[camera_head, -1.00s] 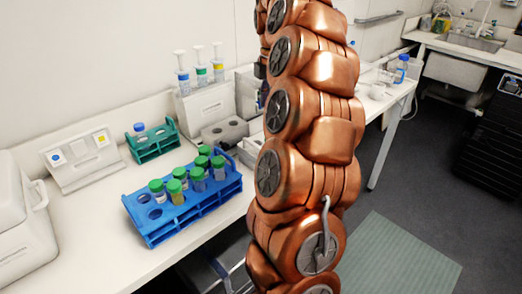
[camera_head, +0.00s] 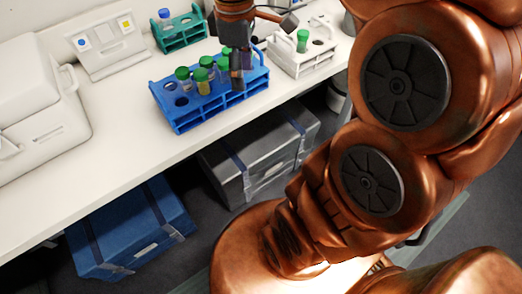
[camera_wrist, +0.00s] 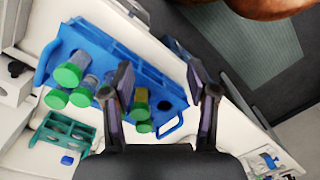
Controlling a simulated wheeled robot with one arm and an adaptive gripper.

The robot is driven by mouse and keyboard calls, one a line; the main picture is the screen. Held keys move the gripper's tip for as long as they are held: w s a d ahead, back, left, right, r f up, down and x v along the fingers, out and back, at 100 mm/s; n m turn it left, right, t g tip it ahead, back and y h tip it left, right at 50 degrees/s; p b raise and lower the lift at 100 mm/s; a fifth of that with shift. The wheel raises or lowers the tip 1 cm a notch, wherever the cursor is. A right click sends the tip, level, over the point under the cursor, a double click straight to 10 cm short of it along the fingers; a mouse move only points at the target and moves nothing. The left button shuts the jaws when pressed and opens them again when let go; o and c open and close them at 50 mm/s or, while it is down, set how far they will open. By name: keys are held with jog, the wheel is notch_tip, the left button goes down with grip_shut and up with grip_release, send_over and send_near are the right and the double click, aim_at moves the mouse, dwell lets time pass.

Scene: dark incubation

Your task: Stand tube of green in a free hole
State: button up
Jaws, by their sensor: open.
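A blue rack (camera_head: 182,122) stands on the white bench and holds several green-capped tubes (camera_head: 202,75). One has yellowish contents. The rack also shows in the wrist view (camera_wrist: 120,45), with a yellowish tube (camera_wrist: 141,95) near my left finger. Empty holes show at the rack's left end in the head view. My gripper (camera_head: 238,78) points down over the rack's right part and hides some of it. In the wrist view my gripper (camera_wrist: 160,75) is open, its two dark fingers apart with rack between them. Whether a finger touches a tube I cannot tell.
A white rack (camera_head: 290,62) to the right holds one green-capped tube (camera_head: 303,40) and has free holes. A green rack (camera_head: 182,40) behind holds a blue-capped tube (camera_head: 164,14). A white machine (camera_head: 40,95) stands at left. Bare bench lies in front of the blue rack.

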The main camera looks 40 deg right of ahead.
jog(key=s+a+f+m, duration=0.3)
jog(key=s+f+m, duration=0.1)
jog(key=s, duration=0.4)
jog(key=s+a+f+m+g, duration=0.1)
jog(key=s+a+f+m, duration=0.3)
jog(key=s, duration=0.3)
jog(key=shift+s+f, duration=0.4)
jog(key=shift+f, duration=0.35)
jog(key=shift+r, duration=0.1)
jog(key=shift+r+p, duration=0.5)
jog(key=shift+p, duration=0.1)
